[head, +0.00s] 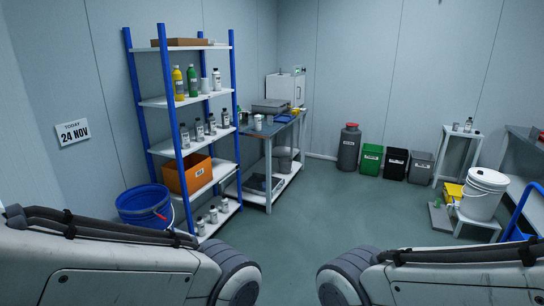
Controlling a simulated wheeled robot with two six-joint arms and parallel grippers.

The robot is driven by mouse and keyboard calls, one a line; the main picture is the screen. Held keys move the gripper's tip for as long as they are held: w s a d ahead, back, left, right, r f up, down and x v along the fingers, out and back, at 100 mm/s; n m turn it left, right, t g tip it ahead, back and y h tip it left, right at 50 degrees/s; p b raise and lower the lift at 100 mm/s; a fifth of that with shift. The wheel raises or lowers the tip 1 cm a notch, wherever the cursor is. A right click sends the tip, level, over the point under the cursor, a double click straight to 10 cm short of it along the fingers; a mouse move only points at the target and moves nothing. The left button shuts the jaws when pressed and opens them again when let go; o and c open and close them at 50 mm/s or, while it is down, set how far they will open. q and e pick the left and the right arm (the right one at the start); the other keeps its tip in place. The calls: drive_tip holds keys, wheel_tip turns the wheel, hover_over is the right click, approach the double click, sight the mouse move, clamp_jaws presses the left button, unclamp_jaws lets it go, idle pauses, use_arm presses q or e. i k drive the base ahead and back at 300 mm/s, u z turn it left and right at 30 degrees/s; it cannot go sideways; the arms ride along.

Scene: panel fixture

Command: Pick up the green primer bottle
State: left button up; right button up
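A green bottle (192,81) with a pale label stands upright on the second shelf from the top of the blue-posted shelving unit (161,101). A yellow bottle stands to its left and a grey bottle to its right. The label is too small to read. My two arms come in along the bottom of the head view, well short of the shelf. Both grippers are out of the picture.
A blue bucket (144,204) stands at the shelf's left foot. A workbench (268,135) stands just right of the shelf. Several bins and a white bucket (484,192) are farther right. The middle floor (330,205) is clear.

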sight(192, 80)
drive_tip(key=i, duration=1.7)
drive_tip(key=u, duration=0.35)
drive_tip(key=i, duration=2.1)
drive_tip(key=u, duration=0.45)
